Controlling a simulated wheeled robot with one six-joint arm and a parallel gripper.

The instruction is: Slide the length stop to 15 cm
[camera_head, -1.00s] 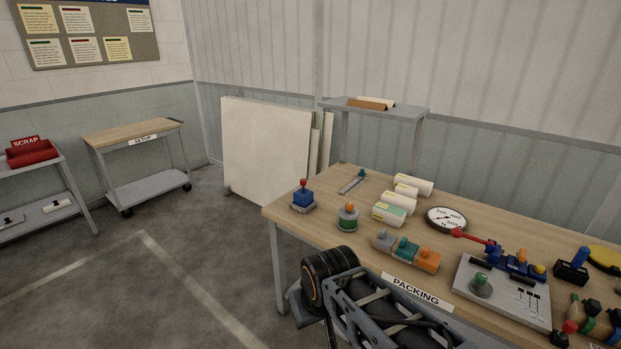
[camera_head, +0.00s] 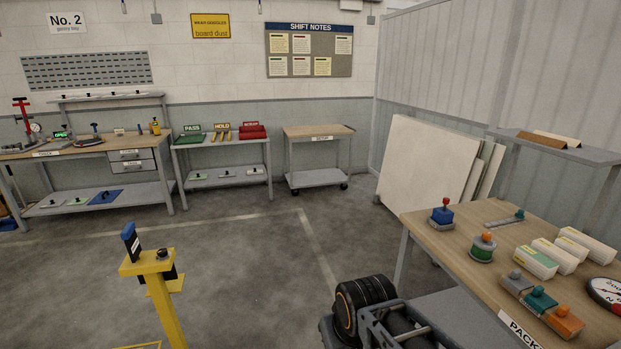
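Any scale marks are too small to read. Part of my own arm (camera_head: 375,310), black with an orange ring and a grey frame, shows at the bottom, left of the packing table. My gripper is not in view.
A yellow post (camera_head: 165,295) stands front left. Benches and a setup cart (camera_head: 318,160) line the back. The middle floor is clear.

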